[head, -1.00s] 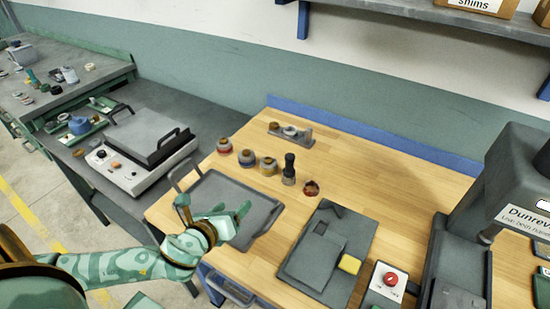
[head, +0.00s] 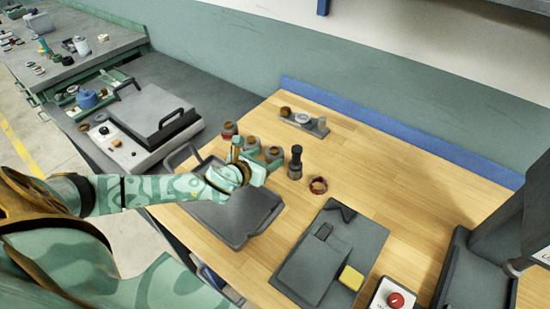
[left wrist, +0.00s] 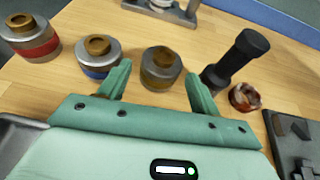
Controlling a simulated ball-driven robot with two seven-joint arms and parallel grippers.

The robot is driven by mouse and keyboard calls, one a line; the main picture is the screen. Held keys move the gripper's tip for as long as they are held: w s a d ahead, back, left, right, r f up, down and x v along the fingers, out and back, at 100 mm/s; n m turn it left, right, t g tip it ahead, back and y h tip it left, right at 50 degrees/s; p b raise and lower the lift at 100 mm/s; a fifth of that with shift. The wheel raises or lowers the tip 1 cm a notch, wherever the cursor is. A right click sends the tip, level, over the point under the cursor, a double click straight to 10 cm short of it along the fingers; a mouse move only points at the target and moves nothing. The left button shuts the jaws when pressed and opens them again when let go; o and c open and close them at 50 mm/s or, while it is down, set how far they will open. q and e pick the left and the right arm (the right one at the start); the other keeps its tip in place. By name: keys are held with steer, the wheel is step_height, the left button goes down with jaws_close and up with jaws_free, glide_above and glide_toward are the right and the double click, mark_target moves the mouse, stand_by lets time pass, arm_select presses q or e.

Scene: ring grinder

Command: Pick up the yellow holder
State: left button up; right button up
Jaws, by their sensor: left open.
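Several squat grey ring holders with brown tops stand in a row on the wooden bench. The one I take for the yellow holder (left wrist: 160,70) has a dull yellowish band, hard to make out; it also shows in the head view (head: 273,154). To its left in the left wrist view are a blue-banded holder (left wrist: 99,57) and a red-banded holder (left wrist: 32,40). My left gripper (head: 254,158) is open and empty. In the left wrist view its fingertips (left wrist: 157,74) point at the yellow holder, which appears between them; contact cannot be told. My right gripper is not in view.
A dark upright tool (head: 295,162) and a reddish-brown ring (head: 318,186) stand just right of the holders. A grey tray (head: 240,230) lies under my left arm. A grey fixture with a yellow block (head: 351,278) is at right. A small rack (head: 303,122) stands behind.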

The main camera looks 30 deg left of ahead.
mark_target(270, 156)
arm_select(q)
steer(key=b+x, duration=0.1)
steer(key=x, duration=0.4)
steer(key=shift+w+d+f+b, duration=0.1)
steer(key=shift+d+f+b, duration=0.1)
steer(key=shift+b, duration=0.15)
steer(key=shift+r, duration=0.1)
steer(key=shift+c, duration=1.2)
steer(key=c, duration=1)
